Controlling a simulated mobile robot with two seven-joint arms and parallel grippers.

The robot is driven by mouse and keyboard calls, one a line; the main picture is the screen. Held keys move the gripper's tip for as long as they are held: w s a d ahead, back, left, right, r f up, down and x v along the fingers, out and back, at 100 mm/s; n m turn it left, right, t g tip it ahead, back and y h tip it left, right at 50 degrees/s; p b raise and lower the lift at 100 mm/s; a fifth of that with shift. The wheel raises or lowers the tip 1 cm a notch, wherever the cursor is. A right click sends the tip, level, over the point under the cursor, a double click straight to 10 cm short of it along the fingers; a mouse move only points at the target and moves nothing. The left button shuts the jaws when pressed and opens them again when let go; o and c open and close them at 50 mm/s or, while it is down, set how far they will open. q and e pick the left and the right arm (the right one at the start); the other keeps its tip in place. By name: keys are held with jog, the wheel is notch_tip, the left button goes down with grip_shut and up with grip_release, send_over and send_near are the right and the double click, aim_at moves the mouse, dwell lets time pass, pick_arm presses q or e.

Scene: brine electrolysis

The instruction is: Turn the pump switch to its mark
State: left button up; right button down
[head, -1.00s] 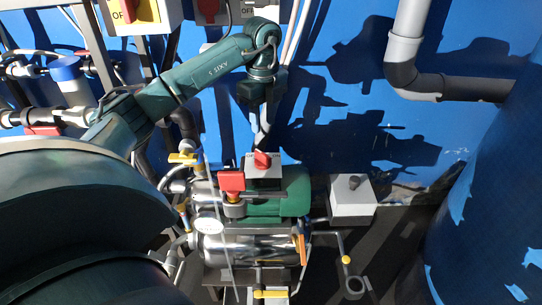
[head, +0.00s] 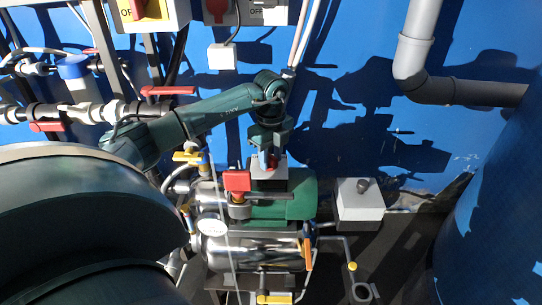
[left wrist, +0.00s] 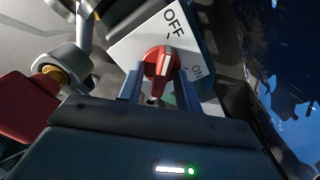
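The pump switch is a red knob (left wrist: 158,63) with a white line, on a white box (left wrist: 140,42) marked OFF and ON. In the left wrist view the line points roughly up, toward the OFF side. My left gripper (left wrist: 160,88) has its two fingers apart, one on each side of the knob; whether they touch it is unclear. In the head view the left gripper (head: 268,160) comes down over the white switch box (head: 270,172), on top of the green pump motor (head: 292,197), and partly hides the knob. My right gripper is not in view.
A red valve handle (head: 236,181) stands just left of the switch box, and it also shows in the left wrist view (left wrist: 25,110). A grey-white box (head: 360,206) is to the right. Pipes and yellow-handled valves (head: 188,157) crowd the left side. A blue wall stands behind.

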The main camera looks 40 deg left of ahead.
pick_arm(q)
grip_shut()
